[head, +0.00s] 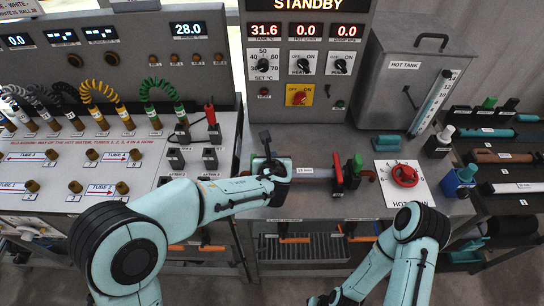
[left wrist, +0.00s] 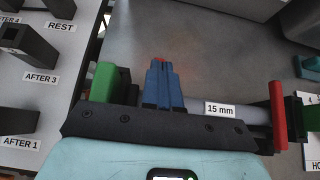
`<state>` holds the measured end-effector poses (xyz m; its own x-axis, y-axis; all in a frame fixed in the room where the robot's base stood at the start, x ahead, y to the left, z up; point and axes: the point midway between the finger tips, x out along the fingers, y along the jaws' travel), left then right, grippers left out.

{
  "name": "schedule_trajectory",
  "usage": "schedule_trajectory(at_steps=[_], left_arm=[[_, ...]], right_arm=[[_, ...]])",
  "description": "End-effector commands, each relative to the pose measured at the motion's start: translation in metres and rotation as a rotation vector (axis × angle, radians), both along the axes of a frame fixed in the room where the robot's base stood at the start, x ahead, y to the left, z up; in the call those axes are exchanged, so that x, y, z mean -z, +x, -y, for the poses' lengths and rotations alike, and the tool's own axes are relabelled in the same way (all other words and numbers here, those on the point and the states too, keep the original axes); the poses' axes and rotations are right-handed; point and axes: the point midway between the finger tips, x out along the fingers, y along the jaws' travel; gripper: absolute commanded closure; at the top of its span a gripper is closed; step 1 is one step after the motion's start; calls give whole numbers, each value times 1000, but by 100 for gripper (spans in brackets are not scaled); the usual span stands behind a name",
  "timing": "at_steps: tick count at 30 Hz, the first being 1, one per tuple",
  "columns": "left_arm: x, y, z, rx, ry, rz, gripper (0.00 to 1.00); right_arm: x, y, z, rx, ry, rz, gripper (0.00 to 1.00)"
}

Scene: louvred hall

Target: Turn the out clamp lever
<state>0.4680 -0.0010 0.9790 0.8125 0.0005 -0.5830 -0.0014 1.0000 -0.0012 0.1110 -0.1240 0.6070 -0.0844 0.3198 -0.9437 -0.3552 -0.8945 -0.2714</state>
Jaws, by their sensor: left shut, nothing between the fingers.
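A grey tube (head: 312,173) marked "15 mm" lies across the bench between two end fittings; it also shows in the left wrist view (left wrist: 252,113). At its right end stand a red lever (head: 338,171) and a green part (head: 357,164). At its left end a green part (left wrist: 105,82) shows beside my gripper. I cannot tell which fitting is the out clamp. My left gripper (head: 270,165) is over the tube's left end; its blue fingers (left wrist: 163,84) are shut and empty. A small red bit (left wrist: 160,60) shows at their tips; I cannot tell whether they touch. My right gripper (head: 319,299) is at the bottom edge, barely visible.
A red valve wheel (head: 404,174) sits on a white plate right of the tube. A hot tank (head: 402,85) and a control panel (head: 303,70) stand behind. Black sockets (head: 210,158) are left of my gripper. The bench behind the tube is mostly clear.

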Motion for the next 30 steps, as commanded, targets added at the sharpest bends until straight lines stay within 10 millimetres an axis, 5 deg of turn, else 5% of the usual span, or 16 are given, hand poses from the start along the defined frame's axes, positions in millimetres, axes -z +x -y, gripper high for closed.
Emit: schedule_trajectory(at_steps=[2, 8, 18, 30], left_arm=[[-3, -1, 2, 3, 2, -16, 100], [-53, 11, 8, -3, 0, 8, 100], [-122, 9, 7, -3, -3, 8, 100], [-141, 8, 7, -3, 1, 4, 100]], right_arm=[[-9, 5, 0, 0, 0, 7, 57], [-48, 34, 0, -1, 0, 38, 57], [-68, 54, 0, 0, 0, 62, 57], [-74, 61, 0, 0, 0, 69, 57]])
